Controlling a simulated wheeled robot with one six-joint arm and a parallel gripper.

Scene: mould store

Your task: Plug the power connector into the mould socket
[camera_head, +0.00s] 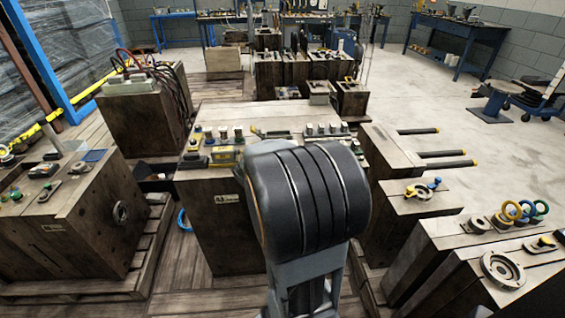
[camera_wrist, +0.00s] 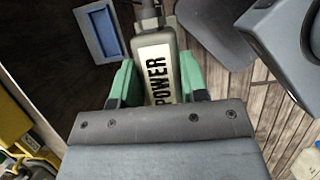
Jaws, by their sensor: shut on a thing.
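The power connector (camera_wrist: 166,45) is a grey body with a white label reading POWER. In the wrist view it sits between the green fingers of my gripper (camera_wrist: 157,78), which are shut on it. A grey neck leads from its far end to the top edge. In the head view my arm's dark rounded link hides the gripper and connector.
A mould block (camera_head: 225,215) with several fittings on top stands behind my arm. A block on a pallet (camera_head: 75,290) stands at left, and more blocks (camera_head: 430,255) crowd the right. A blue cable (camera_head: 183,221) lies low beside the middle block. Open floor (camera_head: 440,120) shows at back right.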

